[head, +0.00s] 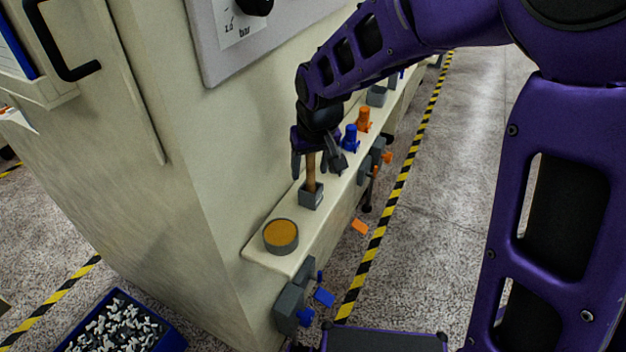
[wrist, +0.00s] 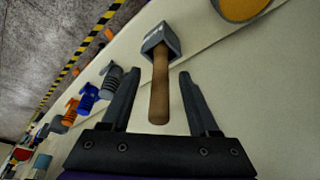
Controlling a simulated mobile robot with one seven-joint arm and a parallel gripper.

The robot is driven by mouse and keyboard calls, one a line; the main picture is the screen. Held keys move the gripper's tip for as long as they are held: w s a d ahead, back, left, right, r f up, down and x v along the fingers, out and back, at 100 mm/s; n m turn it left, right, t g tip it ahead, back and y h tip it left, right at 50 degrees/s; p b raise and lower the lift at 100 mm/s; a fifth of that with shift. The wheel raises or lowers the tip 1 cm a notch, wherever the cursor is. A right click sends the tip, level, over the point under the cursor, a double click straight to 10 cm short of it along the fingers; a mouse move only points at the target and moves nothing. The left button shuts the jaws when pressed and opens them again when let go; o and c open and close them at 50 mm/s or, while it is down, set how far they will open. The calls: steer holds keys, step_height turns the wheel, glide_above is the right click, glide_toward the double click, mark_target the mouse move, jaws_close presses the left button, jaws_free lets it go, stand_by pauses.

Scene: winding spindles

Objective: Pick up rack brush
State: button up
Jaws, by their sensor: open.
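The rack brush stands upright on the cream ledge, its brown wooden handle (head: 311,172) pointing up from a square grey block (head: 311,196). I cannot tell whether the block is its head or a holder. My gripper (head: 317,166) is over it, pointing down, with its fingers open. In the wrist view the handle (wrist: 160,90) shows between the two fingers of my gripper (wrist: 157,76), with a gap on each side. The grey block (wrist: 161,41) lies beyond the fingertips. In the head view the top of the handle is hidden by my gripper.
A round grey tub with an orange-brown top (head: 281,236) stands nearer on the ledge (head: 262,251). Blue (head: 350,138) and orange (head: 364,119) spindle-like pieces stand farther along. The machine wall (head: 235,150) rises close on the left. A blue bin (head: 118,325) is on the floor.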

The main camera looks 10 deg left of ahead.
steer(key=shift+b+x, duration=0.35)
steer(key=shift+x, duration=0.6)
steer(key=shift+w+a+f, duration=0.1)
steer(key=shift+f, duration=0.1)
steer(key=shift+r, duration=0.1)
steer(key=shift+c, duration=0.3)
jaws_close()
